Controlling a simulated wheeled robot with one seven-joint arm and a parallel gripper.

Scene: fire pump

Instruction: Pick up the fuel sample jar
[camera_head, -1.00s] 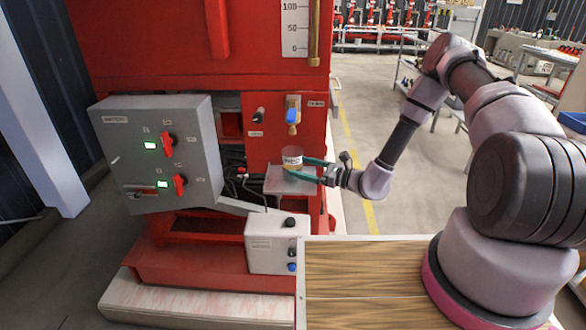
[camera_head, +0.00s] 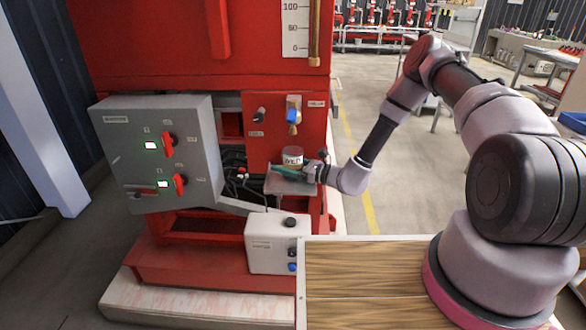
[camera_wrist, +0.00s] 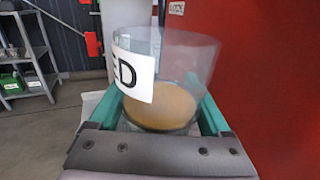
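The fuel sample jar (camera_head: 292,157) stands upright on a small grey shelf (camera_head: 303,187) in front of the red pump housing. It is clear, with a white label and amber liquid at the bottom. In the wrist view the jar (camera_wrist: 165,75) is between the green fingers of my gripper (camera_wrist: 163,112). One finger runs along each side, apart and close to the glass; firm contact does not show.
A blue-handled valve (camera_head: 292,116) hangs just above the jar. A grey control panel (camera_head: 158,150) with red switches is to the left. A small grey box (camera_head: 272,243) is below the shelf, beside a wooden top (camera_head: 365,280). Open floor lies right of the housing.

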